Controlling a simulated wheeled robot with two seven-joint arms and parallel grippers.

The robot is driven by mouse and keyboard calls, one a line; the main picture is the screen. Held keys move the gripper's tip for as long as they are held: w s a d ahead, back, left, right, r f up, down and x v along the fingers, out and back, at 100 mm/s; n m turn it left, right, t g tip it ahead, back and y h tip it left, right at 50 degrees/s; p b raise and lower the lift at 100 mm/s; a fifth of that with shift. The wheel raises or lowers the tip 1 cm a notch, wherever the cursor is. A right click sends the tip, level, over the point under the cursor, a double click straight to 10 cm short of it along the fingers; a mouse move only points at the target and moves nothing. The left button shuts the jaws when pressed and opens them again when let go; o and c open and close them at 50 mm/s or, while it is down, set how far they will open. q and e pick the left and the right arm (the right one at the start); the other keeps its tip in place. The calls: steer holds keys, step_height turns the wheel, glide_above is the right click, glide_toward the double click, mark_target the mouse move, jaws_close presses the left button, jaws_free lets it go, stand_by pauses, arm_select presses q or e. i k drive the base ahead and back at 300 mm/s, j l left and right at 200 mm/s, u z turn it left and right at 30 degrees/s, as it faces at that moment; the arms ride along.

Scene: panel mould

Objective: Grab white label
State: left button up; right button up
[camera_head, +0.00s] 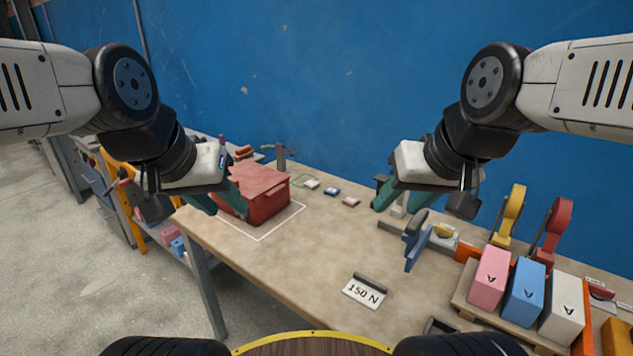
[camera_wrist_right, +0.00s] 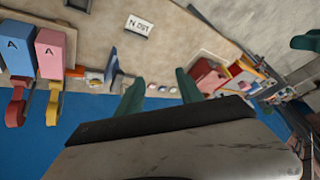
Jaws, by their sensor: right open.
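A small white label (camera_head: 311,184) lies flat on the workbench, right of the red box (camera_head: 262,190) and near the blue wall. My right gripper (camera_head: 396,200) is open and empty, to the right of the labels. Its two green fingers (camera_wrist_right: 160,92) show apart in the right wrist view, with tiny labels beyond them. My left gripper (camera_head: 216,202) is in front of the red box, its green fingers apart; whether they touch the box is unclear.
A "150 N" card (camera_head: 365,291) stands at the front of the bench. Pink (camera_head: 489,279), blue (camera_head: 524,292) and white (camera_head: 562,310) blocks stand at the right, by yellow and red tape dispensers. The bench middle is clear.

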mark_target(311, 185)
steer(key=i+j, duration=0.2)
steer(key=j, duration=0.15)
steer(key=i+j, duration=0.2)
steer(key=j, duration=0.15)
steer(key=i+j+z, duration=0.1)
steer(key=j, duration=0.25)
steer(key=i+j, duration=0.3)
